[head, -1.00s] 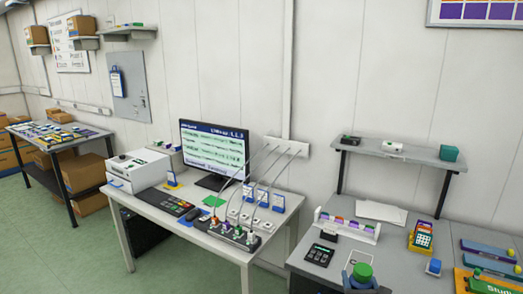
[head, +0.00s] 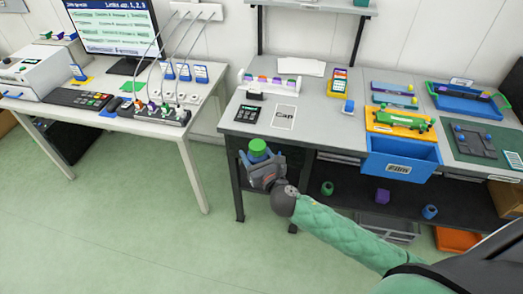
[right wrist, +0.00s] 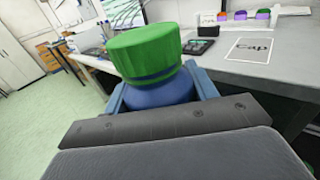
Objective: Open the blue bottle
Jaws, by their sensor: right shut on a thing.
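My right gripper (head: 262,166) is shut on a blue bottle with a green cap (head: 258,147). The bottle is held in front of the left end of the workbench, lower than its top. In the right wrist view the blue bottle body (right wrist: 160,94) sits between the two fingers, and the green cap (right wrist: 145,52) is on its top. A white card marked "Cap" (head: 284,117) lies on the workbench and also shows in the right wrist view (right wrist: 249,50). My left gripper is not in view.
The workbench (head: 320,125) holds a dark keypad device (head: 247,114), a yellow tray (head: 398,122) and a blue "Film" bin (head: 398,160). Small green (head: 327,188), purple (head: 382,196) and blue (head: 429,211) items stand on the dark lower shelf. Floor to the left is clear.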

